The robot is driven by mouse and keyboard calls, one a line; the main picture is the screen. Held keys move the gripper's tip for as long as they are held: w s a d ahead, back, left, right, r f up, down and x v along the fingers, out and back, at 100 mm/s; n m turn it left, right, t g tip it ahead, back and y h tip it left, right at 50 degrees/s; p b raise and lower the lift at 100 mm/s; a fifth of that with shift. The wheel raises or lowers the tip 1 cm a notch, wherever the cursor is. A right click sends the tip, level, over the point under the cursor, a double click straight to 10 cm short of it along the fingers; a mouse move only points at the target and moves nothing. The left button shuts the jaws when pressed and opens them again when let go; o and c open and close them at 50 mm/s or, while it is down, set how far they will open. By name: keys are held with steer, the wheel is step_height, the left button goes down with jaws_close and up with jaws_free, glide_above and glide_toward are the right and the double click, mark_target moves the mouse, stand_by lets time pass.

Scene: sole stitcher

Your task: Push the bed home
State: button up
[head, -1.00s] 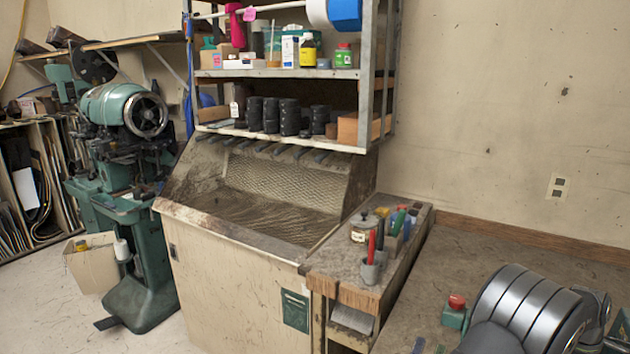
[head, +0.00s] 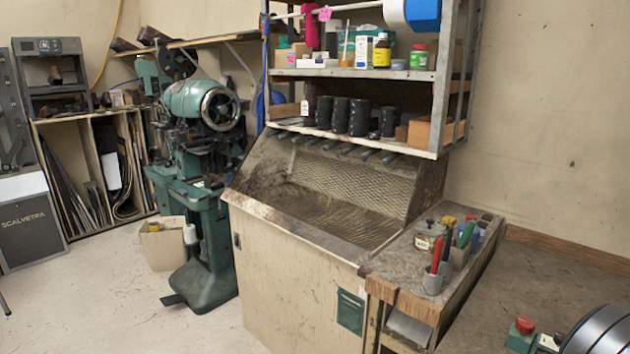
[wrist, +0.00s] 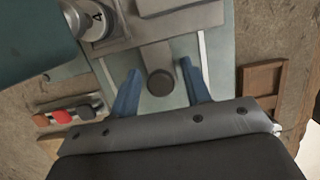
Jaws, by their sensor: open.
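In the wrist view, my gripper (wrist: 160,66) is open. Its two blue fingers stand on either side of a dark round knob (wrist: 160,82), apart from each other. The knob sits at the near end of a grey bar (wrist: 156,54) that runs up the picture over a pale green plate (wrist: 205,92). A lighter grey block (wrist: 180,17) lies beyond the bar. I cannot tell which of these parts is the bed, or whether the fingers touch the knob. The head view does not show my gripper.
In the wrist view, a cylinder marked 4 (wrist: 96,20) and a dark teal body (wrist: 30,35) stand upper left. A button box (wrist: 62,117) is left, a wooden tray (wrist: 261,79) right. The head view shows a green machine (head: 200,190) and a cluttered bench end (head: 400,268).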

steer(key=shift+r, duration=3.2)
steer(key=shift+a, duration=0.1)
steer(key=w+a, duration=0.8)
steer(key=shift+w+a, duration=0.2)
steer(key=shift+w, duration=0.05)
steer(key=s+d, duration=0.8)
steer(key=shift+s+d, duration=0.3)
steer(key=shift+w+a, duration=0.1)
